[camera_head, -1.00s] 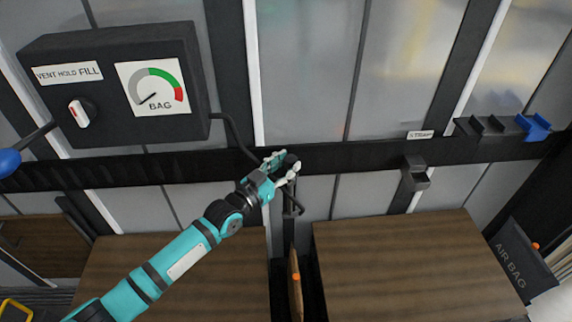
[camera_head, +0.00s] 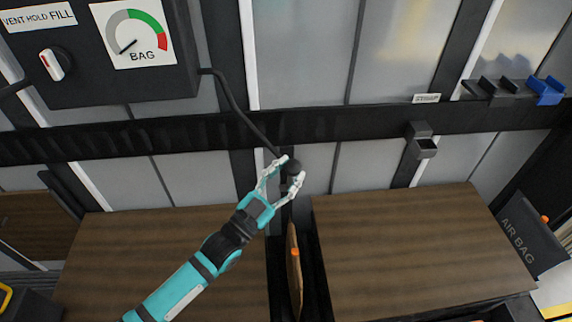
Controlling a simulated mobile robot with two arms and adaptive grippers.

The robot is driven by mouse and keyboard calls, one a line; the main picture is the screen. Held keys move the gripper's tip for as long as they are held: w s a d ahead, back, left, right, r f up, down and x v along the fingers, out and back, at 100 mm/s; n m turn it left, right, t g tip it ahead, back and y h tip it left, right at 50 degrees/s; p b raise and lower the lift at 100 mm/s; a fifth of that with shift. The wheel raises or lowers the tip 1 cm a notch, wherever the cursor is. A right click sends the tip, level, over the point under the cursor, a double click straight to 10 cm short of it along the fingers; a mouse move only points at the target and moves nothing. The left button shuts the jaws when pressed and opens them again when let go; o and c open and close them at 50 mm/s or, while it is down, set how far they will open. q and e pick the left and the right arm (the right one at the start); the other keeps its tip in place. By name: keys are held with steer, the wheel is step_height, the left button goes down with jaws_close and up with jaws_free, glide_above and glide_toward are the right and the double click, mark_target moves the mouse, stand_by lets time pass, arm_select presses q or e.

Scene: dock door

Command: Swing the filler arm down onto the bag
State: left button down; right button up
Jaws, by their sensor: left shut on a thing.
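The filler arm (camera_head: 241,112) is a thin black tube running from the right side of the control box down to a dark knob-like end (camera_head: 293,167). My left gripper (camera_head: 290,172) is shut on that end, one pale finger on each side, in front of the wall below the dark rail. Below it, in the narrow gap between two wooden crates, stands the bag (camera_head: 294,275), a thin brown sheet seen edge-on with an orange valve (camera_head: 295,252). The filler arm's end is above the valve and apart from it in the picture. My right gripper is not in view.
The control box (camera_head: 95,60) has a BAG gauge with its needle at the lower left and a red-white selector. Wooden crates (camera_head: 170,255) (camera_head: 410,245) flank the gap. A grey bracket (camera_head: 421,140), hooks (camera_head: 495,88) and an AIR BAG holder (camera_head: 525,240) are at right.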

arm_select(q)
steer(key=shift+s+d+f+m+h+b, duration=0.15)
steer(key=shift+s+f+m+h+b, duration=0.25)
steer(key=shift+s+b, duration=0.2)
steer(key=shift+s+d+f+m+h+b, duration=0.1)
steer(key=shift+s+f+m+h+b, duration=0.2)
steer(key=shift+s+f+m+b, duration=0.25)
steer(key=shift+s, duration=0.1)
